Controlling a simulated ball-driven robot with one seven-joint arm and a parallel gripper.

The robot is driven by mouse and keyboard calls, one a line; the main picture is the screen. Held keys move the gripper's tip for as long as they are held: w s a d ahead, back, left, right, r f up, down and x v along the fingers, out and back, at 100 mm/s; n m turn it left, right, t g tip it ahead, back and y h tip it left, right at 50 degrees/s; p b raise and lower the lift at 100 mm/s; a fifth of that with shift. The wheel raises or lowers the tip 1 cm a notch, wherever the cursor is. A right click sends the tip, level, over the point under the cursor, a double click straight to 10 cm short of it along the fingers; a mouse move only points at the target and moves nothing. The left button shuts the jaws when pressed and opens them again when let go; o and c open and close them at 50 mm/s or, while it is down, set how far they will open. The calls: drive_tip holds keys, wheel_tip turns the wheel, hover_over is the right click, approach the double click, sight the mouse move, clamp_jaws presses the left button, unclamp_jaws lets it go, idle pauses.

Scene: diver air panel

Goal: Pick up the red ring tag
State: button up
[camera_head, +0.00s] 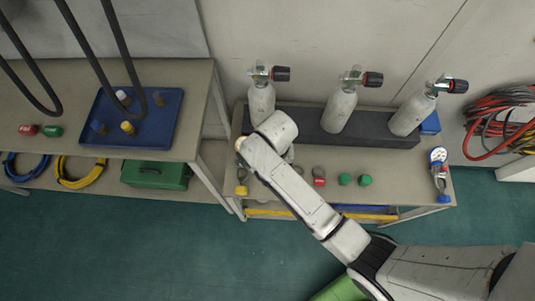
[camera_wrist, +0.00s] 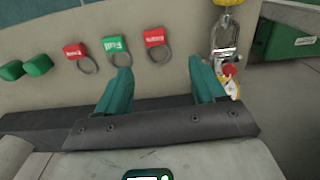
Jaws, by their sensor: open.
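In the wrist view two red ring tags lie on the bench: one (camera_wrist: 154,38) just beyond the gap between my fingers, one (camera_wrist: 75,50) further left. Each has a metal ring on its near side. A green ring tag (camera_wrist: 115,44) lies between them. My gripper (camera_wrist: 160,66) is open, its two green fingers apart with nothing between them. In the head view one red tag (camera_head: 319,178) shows on the bench beside my arm; the other bench tags and my fingers are hidden behind the arm. Another red tag (camera_head: 28,130) lies on the left table.
Several gas cylinders (camera_head: 340,108) stand in a dark rack (camera_head: 300,118) behind the tags. Two green knobs (camera_head: 355,180) sit to the right. A shackle with a yellow top (camera_wrist: 225,40) is close to my right finger in the wrist view. A blue tray (camera_head: 150,135) is on the left table.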

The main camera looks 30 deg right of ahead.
wheel_tip(320, 180, down, 4)
drive_tip(key=shift+r, duration=0.1)
drive_tip(key=shift+s+d+f, duration=0.15)
drive_tip(key=shift+f, duration=1.3)
drive_tip(key=shift+s+d+f, duration=0.1)
drive_tip(key=shift+d+f, duration=0.05)
drive_tip(key=shift+f, duration=1.25)
drive_tip(key=c, duration=1.1)
drive_tip(key=shift+c, duration=0.2)
drive_tip(key=shift+r, duration=0.1)
